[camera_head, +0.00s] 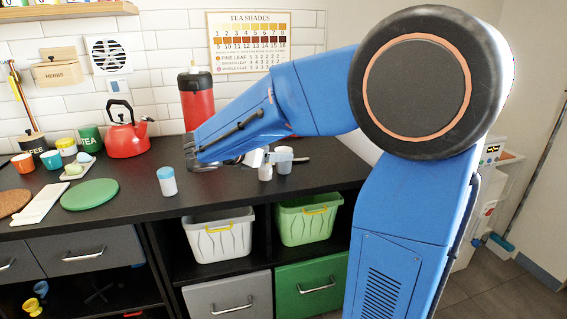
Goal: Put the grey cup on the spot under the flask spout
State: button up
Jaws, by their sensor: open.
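A red flask (197,101) with a dark top stands at the back of the black counter, against the tiled wall. My arm covers its lower part, and I cannot make out its spout or the spot under it. A pale grey cup (284,161) stands upright on the counter, to the right of the flask. My gripper (266,157) is open, low over the counter just left of the grey cup. My forearm hides part of it, and I cannot tell whether it touches the cup.
A small white jar (265,173) stands close in front of my gripper. A blue-lidded jar (167,181) stands further left near the front edge. A red kettle (126,137), a green round board (90,194) and several cups are on the left. Bare counter lies around the blue-lidded jar.

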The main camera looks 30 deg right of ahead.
aim_at(289, 151)
jog(key=x, duration=0.3)
jog(key=shift+d+r, duration=0.15)
jog(key=shift+d, duration=0.25)
jog(key=shift+x, duration=0.8)
jog(key=c, duration=1.3)
